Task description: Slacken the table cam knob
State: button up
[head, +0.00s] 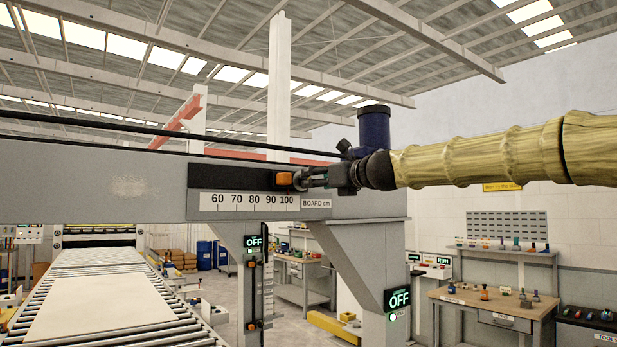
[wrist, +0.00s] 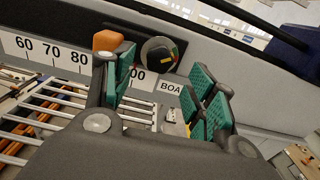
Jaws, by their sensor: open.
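My gripper (head: 314,179) is open and empty in front of the gantry beam, near the right end of its number scale. In the wrist view its two green-padded fingers (wrist: 166,88) stand apart. A round dark knob (wrist: 160,54) with small coloured marks sits on the beam, seen beyond the gap between the fingers. An orange block-like grip (wrist: 107,40) is left of it, partly behind the left finger; it also shows in the head view (head: 284,180). No label names the table cam knob, so I cannot tell which part it is.
The beam (head: 130,187) carries a scale (head: 252,202) marked 60 to 100, "BOARD cm". Below are a roller conveyor (head: 150,325) with a pale board (head: 95,305), and posts with OFF signs (head: 398,299). A workbench (head: 495,303) stands at the right.

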jog(key=p+x, duration=0.1)
jog(key=x, duration=0.3)
jog(key=shift+w+a+p, duration=0.25)
jog(key=shift+w+p, duration=0.05)
jog(key=c, duration=1)
